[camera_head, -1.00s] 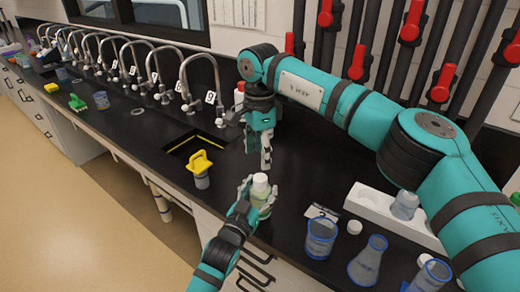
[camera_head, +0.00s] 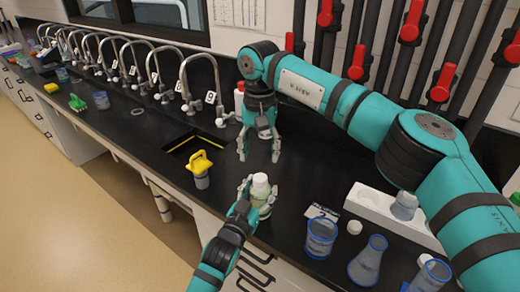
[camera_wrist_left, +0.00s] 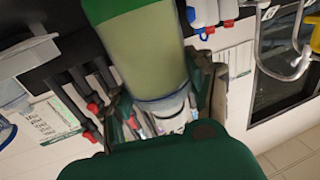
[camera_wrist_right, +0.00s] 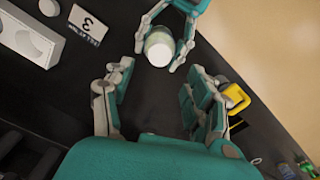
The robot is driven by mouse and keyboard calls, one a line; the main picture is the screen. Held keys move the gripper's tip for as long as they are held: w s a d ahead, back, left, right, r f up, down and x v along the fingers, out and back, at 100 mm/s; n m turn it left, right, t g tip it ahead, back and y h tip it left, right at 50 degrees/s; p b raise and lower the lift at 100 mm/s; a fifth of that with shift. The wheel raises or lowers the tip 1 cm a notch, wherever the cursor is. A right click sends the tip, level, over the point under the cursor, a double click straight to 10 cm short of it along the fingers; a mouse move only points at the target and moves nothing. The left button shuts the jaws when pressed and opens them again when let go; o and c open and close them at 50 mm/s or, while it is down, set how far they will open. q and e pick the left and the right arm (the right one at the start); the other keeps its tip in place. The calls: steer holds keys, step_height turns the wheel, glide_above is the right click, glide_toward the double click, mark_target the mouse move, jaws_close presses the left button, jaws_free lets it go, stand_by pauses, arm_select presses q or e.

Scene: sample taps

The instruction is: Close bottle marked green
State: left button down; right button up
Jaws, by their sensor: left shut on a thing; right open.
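The bottle (camera_head: 261,190) has a white cap (camera_head: 260,178) on its top and pale green contents. It is upright at the counter's front edge. My left gripper (camera_head: 254,194) is shut on it from the front left. The bottle (camera_wrist_left: 145,45) fills the middle of the left wrist view, and the right wrist view shows its white lid (camera_wrist_right: 159,52) between my left fingers. My right gripper (camera_head: 259,153) points down above the counter behind the bottle. It is open and empty; in the right wrist view its fingers (camera_wrist_right: 158,103) are wide apart, with the bottle beyond them.
A yellow-topped container (camera_head: 200,167) stands left of the bottle by the sink (camera_head: 190,147). A beaker (camera_head: 321,236), a flask (camera_head: 367,260) and a loose white cap (camera_head: 354,227) are to the right. A white rack (camera_head: 385,212) lies behind them. Taps line the wall.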

mark_target(260, 178)
steer(key=shift+f, duration=3.95)
